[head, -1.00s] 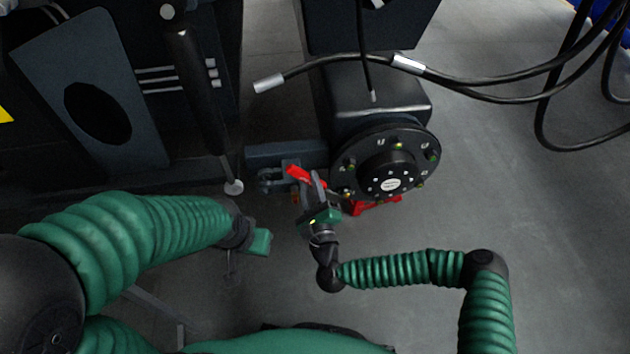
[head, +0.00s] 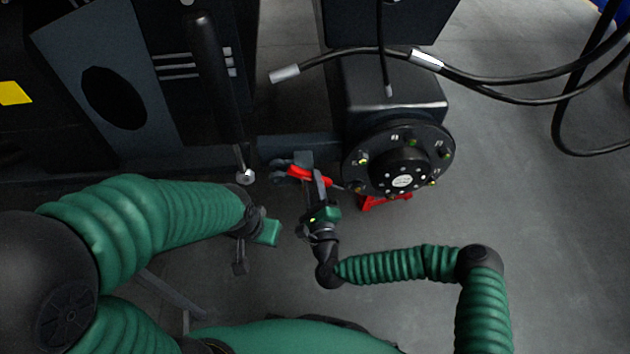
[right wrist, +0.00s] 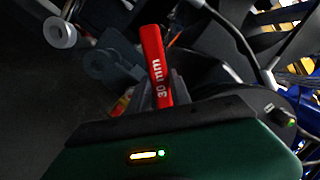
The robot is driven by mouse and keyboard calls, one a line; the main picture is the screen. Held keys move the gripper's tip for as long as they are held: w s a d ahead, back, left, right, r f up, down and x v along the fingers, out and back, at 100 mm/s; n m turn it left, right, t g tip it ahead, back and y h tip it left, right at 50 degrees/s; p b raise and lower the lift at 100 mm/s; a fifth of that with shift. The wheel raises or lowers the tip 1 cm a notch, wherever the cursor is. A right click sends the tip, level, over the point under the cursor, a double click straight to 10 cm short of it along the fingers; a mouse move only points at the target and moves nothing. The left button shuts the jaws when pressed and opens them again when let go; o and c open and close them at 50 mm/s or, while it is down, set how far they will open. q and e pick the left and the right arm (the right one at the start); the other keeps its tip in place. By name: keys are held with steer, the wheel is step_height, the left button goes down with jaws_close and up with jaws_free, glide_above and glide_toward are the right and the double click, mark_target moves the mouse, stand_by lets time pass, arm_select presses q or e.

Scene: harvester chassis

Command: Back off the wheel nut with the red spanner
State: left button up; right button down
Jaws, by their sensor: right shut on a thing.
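The red spanner (head: 296,172) has a red handle and a thin metal end that reaches right to the hub's lower left edge. My right gripper (head: 317,183) is shut on its handle, left of the hub. In the right wrist view the handle (right wrist: 156,65), marked 30 mm, sticks up from the jaws. The black wheel hub (head: 385,172) carries several nuts around its face. The spanner's end lies by the lower left wheel nut (head: 358,188); whether it is seated cannot be told. My left gripper (head: 254,243) hangs left of the spanner, its jaws unclear.
A red stand (head: 385,201) is under the hub. A dark bracket (head: 290,160) sits just behind the spanner handle. A black cylinder (head: 215,90) hangs at the left, and hoses (head: 500,86) hang at the upper right. The floor right of the hub is clear.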

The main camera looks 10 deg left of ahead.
steer(key=shift+s+a+f+n, duration=0.1)
steer(key=shift+a+f+n, duration=0.3)
steer(key=shift+f+n, duration=0.25)
steer(key=shift+s+a+f+n, duration=0.1)
steer(key=shift+a+f+n, duration=0.25)
steer(key=shift+f+n, duration=0.25)
steer(key=shift+f, duration=0.15)
steer(key=f+n, duration=0.1)
steer(key=a+f+n+b, duration=0.1)
steer(key=shift+s+f+g, duration=0.15)
steer(key=shift+f+g, duration=0.15)
steer(key=shift+f, duration=0.1)
